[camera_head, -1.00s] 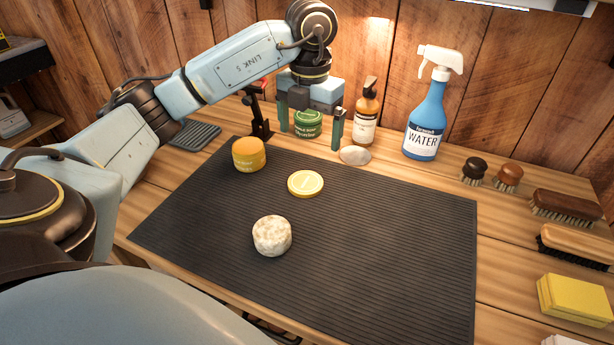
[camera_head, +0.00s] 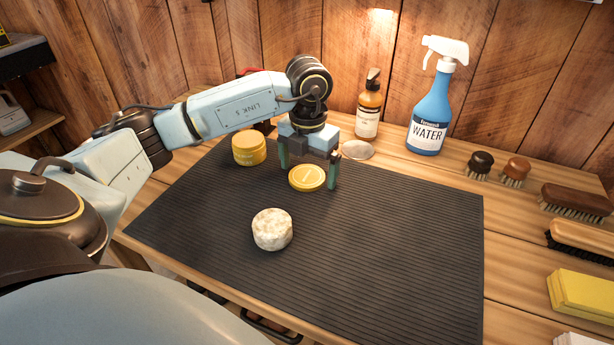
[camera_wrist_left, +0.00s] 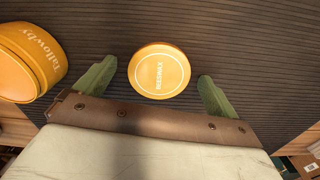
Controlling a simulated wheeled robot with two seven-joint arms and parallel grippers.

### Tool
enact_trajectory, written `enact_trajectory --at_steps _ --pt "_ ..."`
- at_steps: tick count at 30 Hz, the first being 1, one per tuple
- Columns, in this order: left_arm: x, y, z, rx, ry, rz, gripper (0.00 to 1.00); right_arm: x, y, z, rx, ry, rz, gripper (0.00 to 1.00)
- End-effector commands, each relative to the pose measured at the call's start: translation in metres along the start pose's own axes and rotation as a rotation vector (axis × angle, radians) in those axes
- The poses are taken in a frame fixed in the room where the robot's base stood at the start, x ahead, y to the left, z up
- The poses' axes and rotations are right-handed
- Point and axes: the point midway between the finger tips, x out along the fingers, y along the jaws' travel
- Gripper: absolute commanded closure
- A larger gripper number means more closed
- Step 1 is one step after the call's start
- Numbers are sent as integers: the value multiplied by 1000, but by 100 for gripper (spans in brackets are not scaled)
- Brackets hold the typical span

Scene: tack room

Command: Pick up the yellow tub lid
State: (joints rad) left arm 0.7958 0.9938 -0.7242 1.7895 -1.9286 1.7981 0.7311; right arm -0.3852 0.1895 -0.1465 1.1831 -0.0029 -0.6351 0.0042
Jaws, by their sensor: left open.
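The yellow tub lid (camera_head: 307,177) is a flat round disc lying on the dark ribbed mat (camera_head: 400,260). In the left wrist view the lid (camera_wrist_left: 159,70) lies between and just beyond my two green fingertips, with a gap on each side. My left gripper (camera_head: 308,178) is open and empty, pointing down with one finger to each side of the lid. The orange-yellow tub (camera_head: 249,148) stands to the left of the lid and also shows at the left of the wrist view (camera_wrist_left: 30,58). My right gripper does not show.
A round mottled sponge (camera_head: 272,229) sits on the mat in front of the lid. A small metal dish (camera_head: 358,150), an amber bottle (camera_head: 368,110) and a blue water spray bottle (camera_head: 430,115) stand behind. Brushes (camera_head: 577,202) line the right side. The mat's right part is clear.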

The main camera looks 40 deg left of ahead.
Motion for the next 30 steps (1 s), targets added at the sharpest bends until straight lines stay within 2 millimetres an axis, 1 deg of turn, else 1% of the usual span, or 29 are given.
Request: enact_trajectory --at_steps 3,4,14,20,23,25,29,30 --pt "0 0 0 0 0 0 4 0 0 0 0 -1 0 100" --pt "0 0 0 0 0 0 7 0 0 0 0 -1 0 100" --pt "0 0 0 0 0 0 50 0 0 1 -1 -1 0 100" --pt "-1 0 0 0 0 0 51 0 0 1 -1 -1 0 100" --pt "-5 0 0 0 -1 0 51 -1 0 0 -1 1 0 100" --pt "-12 0 1 0 -2 0 51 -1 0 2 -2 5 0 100" --pt "-37 0 1 0 -4 -1 51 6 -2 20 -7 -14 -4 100" --pt "-46 0 1 0 -5 0 51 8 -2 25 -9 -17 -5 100"
